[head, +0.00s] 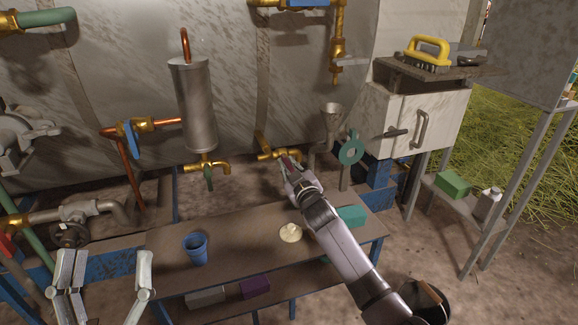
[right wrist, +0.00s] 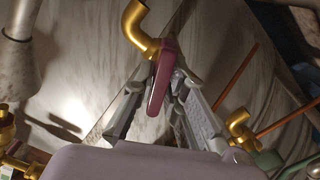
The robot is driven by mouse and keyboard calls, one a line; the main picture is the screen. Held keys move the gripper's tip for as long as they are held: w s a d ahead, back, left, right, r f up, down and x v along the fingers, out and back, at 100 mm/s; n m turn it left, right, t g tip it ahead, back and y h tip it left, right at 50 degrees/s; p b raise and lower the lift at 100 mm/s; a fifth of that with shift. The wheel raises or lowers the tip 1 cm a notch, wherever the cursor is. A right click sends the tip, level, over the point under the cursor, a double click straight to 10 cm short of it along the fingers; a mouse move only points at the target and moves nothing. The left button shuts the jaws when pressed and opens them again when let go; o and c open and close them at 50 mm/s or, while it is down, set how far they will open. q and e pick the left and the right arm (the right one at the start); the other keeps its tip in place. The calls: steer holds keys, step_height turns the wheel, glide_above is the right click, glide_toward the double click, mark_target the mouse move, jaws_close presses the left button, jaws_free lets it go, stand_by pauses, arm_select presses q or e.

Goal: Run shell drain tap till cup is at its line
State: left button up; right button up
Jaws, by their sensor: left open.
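A brass tap (head: 275,154) with a dark pink lever sticks out of the wall. My right gripper (head: 288,163) is at it; in the right wrist view its fingers flank the lever (right wrist: 161,78), under a brass elbow (right wrist: 140,32). Whether they clamp it is unclear. A steel cylinder (head: 195,105) hangs left of it, with a brass tap (head: 206,166) and green lever below. A blue cup (head: 196,250) stands upright on the bench, below that green-levered tap; its line and contents cannot be made out. My left gripper (head: 104,284) is open and empty at the lower left.
The bench (head: 240,233) also bears a cream lump (head: 290,233) and a teal block (head: 351,216). A grey and a purple block (head: 254,287) lie on its lower shelf. A blue-levered valve (head: 130,138) is left of the cylinder. A white cabinet (head: 436,118) stands right.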

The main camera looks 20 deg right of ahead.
steer(key=o, duration=0.4)
steer(key=shift+c, duration=0.2)
steer(key=shift+s, duration=0.1)
steer(key=s, duration=1.1)
steer(key=shift+s+d, duration=0.2)
steer(key=shift+s, duration=0.2)
stand_by(1.5)
